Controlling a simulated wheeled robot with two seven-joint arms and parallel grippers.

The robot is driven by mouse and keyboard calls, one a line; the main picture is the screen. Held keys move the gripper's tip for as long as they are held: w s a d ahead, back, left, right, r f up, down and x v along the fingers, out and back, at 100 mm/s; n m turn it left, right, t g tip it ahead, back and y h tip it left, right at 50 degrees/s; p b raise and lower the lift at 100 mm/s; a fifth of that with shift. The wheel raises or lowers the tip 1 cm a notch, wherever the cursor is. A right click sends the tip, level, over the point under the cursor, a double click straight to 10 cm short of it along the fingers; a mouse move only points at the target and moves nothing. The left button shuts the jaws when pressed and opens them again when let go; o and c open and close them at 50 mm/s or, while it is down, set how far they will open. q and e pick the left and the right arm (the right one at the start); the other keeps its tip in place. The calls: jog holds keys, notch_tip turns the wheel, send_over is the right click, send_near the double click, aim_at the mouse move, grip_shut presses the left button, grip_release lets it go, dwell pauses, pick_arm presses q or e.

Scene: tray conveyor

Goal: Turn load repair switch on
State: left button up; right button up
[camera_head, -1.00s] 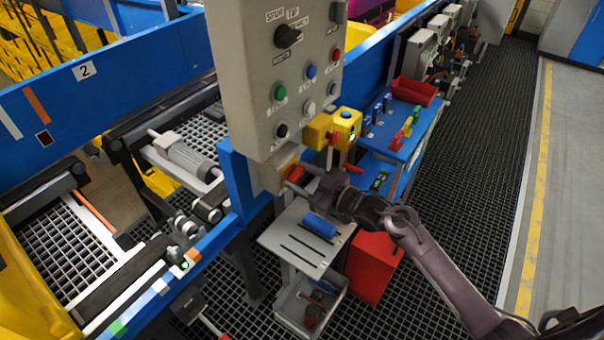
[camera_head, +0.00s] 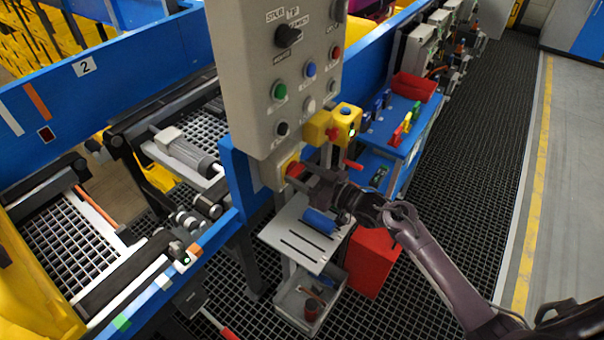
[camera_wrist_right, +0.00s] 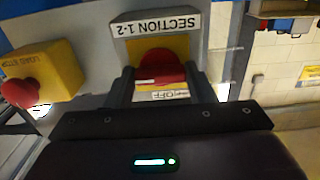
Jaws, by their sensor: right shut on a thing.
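A red rotary switch knob (camera_wrist_right: 160,68) sits on a yellow plate in a grey box under the label "SECTION 1-2" in the right wrist view. An "OFF" label (camera_wrist_right: 170,95) is beside it. The knob (camera_head: 294,169) also shows below the grey control panel (camera_head: 265,75) in the head view. My right gripper (camera_wrist_right: 158,84) has one dark finger on each side of the knob and is shut on it. In the head view, the right gripper (camera_head: 308,181) reaches the knob from the right. My left gripper is not in view.
A yellow box with a red stop button (camera_wrist_right: 20,92) is close beside the switch. Below the gripper, a grey shelf (camera_head: 275,237) holds a blue cylinder (camera_head: 319,221). A red bin (camera_head: 372,262) stands below the arm. The grated floor to the right is clear.

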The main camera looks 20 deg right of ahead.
jog(key=o, duration=1)
jog(key=shift+s, duration=0.1)
jog(key=shift+s+d+f, duration=0.15)
jog(key=shift+s+d, duration=0.1)
jog(key=b+v, duration=0.2)
jog(key=v, duration=0.5)
